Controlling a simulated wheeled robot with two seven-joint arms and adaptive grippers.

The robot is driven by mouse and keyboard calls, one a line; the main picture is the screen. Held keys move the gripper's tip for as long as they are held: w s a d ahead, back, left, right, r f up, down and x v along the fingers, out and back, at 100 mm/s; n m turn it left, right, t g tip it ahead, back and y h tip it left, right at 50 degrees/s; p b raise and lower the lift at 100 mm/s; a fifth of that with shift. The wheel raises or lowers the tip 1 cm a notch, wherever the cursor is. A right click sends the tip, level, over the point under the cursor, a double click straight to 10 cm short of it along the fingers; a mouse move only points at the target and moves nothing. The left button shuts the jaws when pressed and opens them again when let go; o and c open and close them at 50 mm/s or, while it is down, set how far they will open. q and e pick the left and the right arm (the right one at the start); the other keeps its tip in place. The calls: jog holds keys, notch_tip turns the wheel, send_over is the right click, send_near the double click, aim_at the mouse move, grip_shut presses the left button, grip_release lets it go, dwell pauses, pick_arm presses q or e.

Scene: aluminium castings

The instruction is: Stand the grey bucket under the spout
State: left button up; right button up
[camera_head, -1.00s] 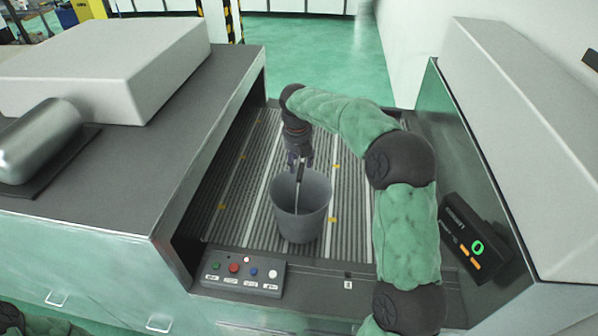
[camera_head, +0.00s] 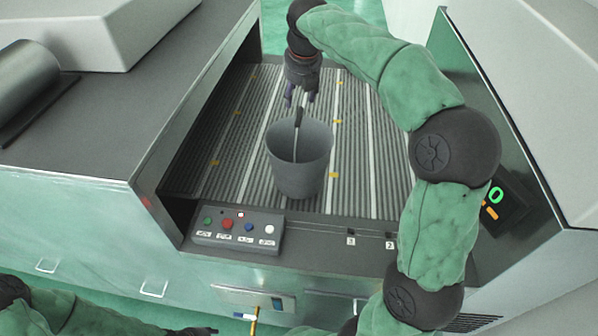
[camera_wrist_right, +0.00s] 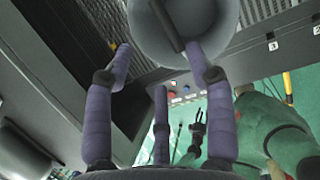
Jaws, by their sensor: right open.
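The grey bucket (camera_head: 300,165) stands upright on the ribbed grey bed, and its black handle grip (camera_head: 299,117) sticks up above the rim. My right gripper (camera_head: 300,98) is open and empty just above and beyond the grip in the head view. In the right wrist view the bucket (camera_wrist_right: 180,35) fills the top, with the purple fingers (camera_wrist_right: 162,65) apart in front of it. My left gripper (camera_wrist_right: 199,118) shows small in the wrist view, its fingers apart, away from the bucket. I cannot make out a spout for sure.
A button box (camera_head: 238,231) sits at the bed's front edge. A grey cabinet (camera_head: 130,110) with a metal cylinder (camera_head: 28,75) stands at left. A display with a green digit (camera_head: 506,205) is at right. The bed behind the bucket is clear.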

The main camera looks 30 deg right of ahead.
aim_at(297, 118)
jog(key=s+f+t+b, duration=0.1)
jog(key=b, duration=0.1)
jog(key=shift+b, duration=0.4)
jog(key=x, duration=0.5)
jog(key=shift+s+x, duration=0.15)
jog(key=shift+x, duration=1.2)
jog(key=shift+s+x, duration=0.1)
jog(key=shift+x, duration=1.25)
pick_arm(q)
notch_tip(297, 118, down, 5)
jog(key=shift+r, duration=0.2)
pick_arm(e)
grip_shut()
